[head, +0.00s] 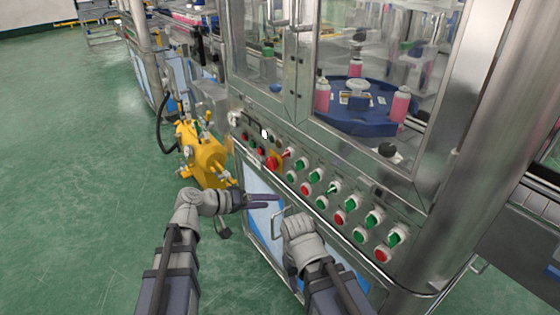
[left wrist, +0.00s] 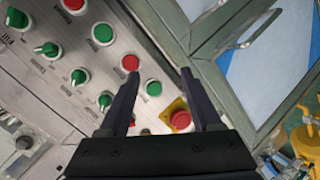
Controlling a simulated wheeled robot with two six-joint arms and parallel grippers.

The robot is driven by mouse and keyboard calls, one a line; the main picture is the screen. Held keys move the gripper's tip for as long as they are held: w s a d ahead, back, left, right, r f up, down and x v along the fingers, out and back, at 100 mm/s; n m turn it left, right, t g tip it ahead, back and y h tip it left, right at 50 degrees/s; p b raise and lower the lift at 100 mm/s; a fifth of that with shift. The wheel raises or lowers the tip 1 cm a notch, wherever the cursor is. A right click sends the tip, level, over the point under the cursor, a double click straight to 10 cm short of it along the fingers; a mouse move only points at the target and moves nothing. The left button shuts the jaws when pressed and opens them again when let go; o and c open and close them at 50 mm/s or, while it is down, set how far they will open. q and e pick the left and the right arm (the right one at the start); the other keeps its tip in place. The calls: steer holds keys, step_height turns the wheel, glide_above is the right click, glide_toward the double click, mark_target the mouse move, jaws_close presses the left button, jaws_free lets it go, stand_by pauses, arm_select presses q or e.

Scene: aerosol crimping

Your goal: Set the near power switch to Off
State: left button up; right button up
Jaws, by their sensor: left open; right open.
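The control panel (head: 325,192) runs along the machine front with rotary switches and push buttons. A small red-handled rotary switch (head: 287,153) sits just above the red emergency stop (head: 272,162) on its yellow plate. Its label is too small to read, so I cannot confirm it is the near power switch. My left gripper (head: 276,200) is open, empty and in front of the panel, below the buttons. My right gripper (head: 300,226) is lower right, its fingers hidden.
Several green rotary switches (left wrist: 47,49) and red and green buttons (left wrist: 102,33) crowd the panel. A cabinet door handle (left wrist: 250,30) is below it. A yellow valve unit (head: 203,158) stands left on the green floor (head: 85,170). Glass encloses pink cans (head: 400,105) above.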

mark_target(282, 156)
arm_select(q)
steer(key=w+a+r+n+t+h, duration=0.25)
steer(key=w+r+t, duration=0.2)
steer(key=r, duration=0.45)
steer(key=shift+m+h, duration=0.25)
steer(key=shift+m, duration=0.2)
steer(key=shift+x, duration=4.15)
steer(key=shift+s+d, duration=0.15)
steer(key=shift+s, duration=0.05)
jaws_close()
